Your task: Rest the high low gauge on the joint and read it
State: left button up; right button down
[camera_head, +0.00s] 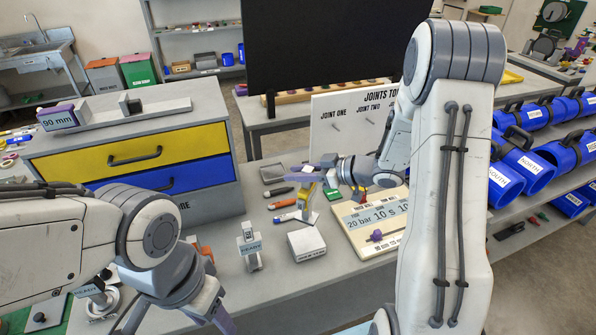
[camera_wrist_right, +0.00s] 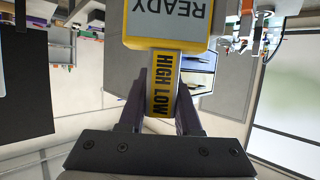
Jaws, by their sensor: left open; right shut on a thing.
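The high low gauge shows in the right wrist view as a yellow body (camera_wrist_right: 162,85) lettered HIGH LOW, with a grey READY display (camera_wrist_right: 170,18). My right gripper (camera_wrist_right: 160,110) is shut on it, one dark finger on each side. In the head view the right gripper (camera_head: 327,168) holds the yellow gauge (camera_head: 307,188) above the bench, among the tools; its lower end is hard to make out. My left gripper (camera_head: 218,318) is open and empty at the bottom edge, partly cut off. I cannot tell which thing is the joint.
A yellow and blue drawer cabinet (camera_head: 120,157) carries a purple piece marked 90 mm (camera_head: 62,117). A small READY device (camera_head: 250,247) and a white box (camera_head: 306,244) stand on the bench. A board reading 20 bar (camera_head: 375,222) lies right. Blue pipes (camera_head: 520,165) fill the right rack.

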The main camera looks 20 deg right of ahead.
jog(key=shift+s+f+b, duration=0.1)
jog(key=shift+f+b, duration=2.7)
jog(key=shift+f, duration=1.55)
jog(key=shift+f+b, duration=0.4)
jog(key=shift+f, duration=0.2)
jog(key=shift+s+f, duration=0.1)
jog(key=shift+f, duration=0.1)
dwell(0.7)
jog(key=c, duration=0.5)
grip_release()
jog(key=shift+d+r, duration=0.1)
